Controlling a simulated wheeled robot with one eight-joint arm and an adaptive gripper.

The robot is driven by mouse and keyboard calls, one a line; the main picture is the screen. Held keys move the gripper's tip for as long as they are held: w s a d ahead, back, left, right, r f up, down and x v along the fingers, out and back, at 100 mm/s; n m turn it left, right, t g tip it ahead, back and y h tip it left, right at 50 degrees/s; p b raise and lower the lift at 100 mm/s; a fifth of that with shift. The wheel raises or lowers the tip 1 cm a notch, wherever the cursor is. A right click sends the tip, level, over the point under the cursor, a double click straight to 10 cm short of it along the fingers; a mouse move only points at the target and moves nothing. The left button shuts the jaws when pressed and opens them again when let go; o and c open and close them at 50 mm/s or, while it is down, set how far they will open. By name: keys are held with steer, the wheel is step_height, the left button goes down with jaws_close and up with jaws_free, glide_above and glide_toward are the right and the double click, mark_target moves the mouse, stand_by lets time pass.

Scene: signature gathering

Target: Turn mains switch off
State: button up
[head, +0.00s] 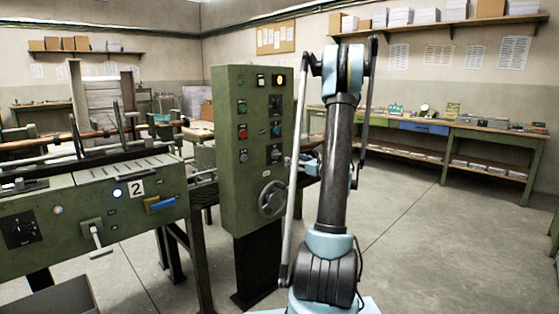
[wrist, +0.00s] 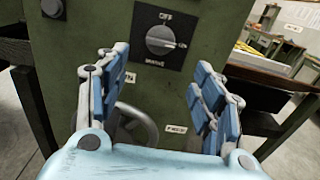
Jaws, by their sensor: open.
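The mains switch (wrist: 160,40) is a round grey rotary knob on a black plate on the green cabinet. "OFF" is printed above the knob and a label, too small to read surely, is at its right. The knob's grip bar appears to lie toward the right label, not up at OFF. In the head view the likely switch plate (head: 274,153) is on the cabinet's right part, above the handwheel. My gripper (wrist: 162,62) is open and empty, its blue-padded fingers spread left and right, facing the cabinet with the knob between and beyond the tips. No contact shows.
The green cabinet (head: 236,185) carries several buttons and a handwheel (head: 271,199), which sits below the switch. A green machine (head: 90,205) marked 2 stands at the left. A long workbench (head: 470,140) is along the right wall. The floor at right is clear.

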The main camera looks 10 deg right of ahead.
mark_target(276, 155)
steer(key=x, duration=1)
steer(key=shift+w+a, duration=0.2)
steer(key=shift+w, duration=0.05)
steer(key=shift+c, duration=0.5)
steer(key=c, duration=1)
